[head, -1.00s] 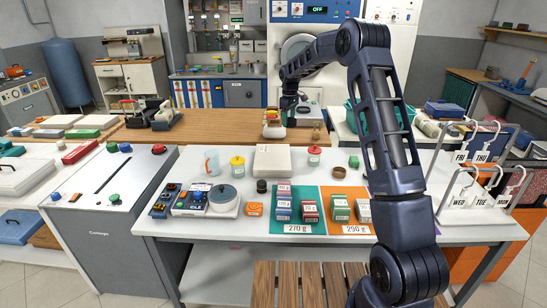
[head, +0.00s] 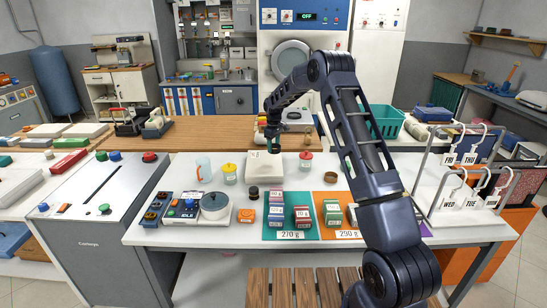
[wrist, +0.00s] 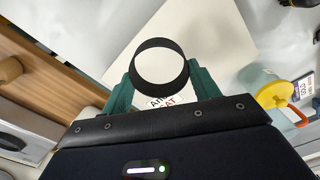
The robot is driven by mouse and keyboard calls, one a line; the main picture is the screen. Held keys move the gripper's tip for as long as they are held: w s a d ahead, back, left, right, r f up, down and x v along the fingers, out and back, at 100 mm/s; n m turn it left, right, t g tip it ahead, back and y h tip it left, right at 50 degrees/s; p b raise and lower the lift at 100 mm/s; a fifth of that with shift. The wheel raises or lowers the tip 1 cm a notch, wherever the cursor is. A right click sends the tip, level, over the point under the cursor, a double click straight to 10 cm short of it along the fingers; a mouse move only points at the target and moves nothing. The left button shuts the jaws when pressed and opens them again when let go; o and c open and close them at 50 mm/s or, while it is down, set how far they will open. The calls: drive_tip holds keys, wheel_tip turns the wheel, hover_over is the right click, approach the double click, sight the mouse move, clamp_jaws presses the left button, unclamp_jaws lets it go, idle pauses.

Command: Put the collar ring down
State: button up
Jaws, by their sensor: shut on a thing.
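The collar ring is a black open band (wrist: 176,80) in the wrist view. My gripper (wrist: 160,82) is shut on it, with green fingers on either side. In the head view my gripper (head: 273,136) hangs above the back edge of the white table, over a white box (head: 263,170). The ring is small and hard to make out there. In the wrist view the box's pale top (wrist: 195,40), with part of a printed label, shows behind and through the ring.
A yellow-lidded jar (head: 229,174) and a red-lidded jar (head: 305,161) flank the box on the white table (head: 190,232). A dark jar (head: 253,193) and stacked blocks on coloured mats are in front. A hanger rack (head: 455,185) stands at right.

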sight(274, 162)
drive_tip(key=shift+f, duration=3.3)
drive_tip(key=shift+f, duration=0.1)
drive_tip(key=o, duration=0.9)
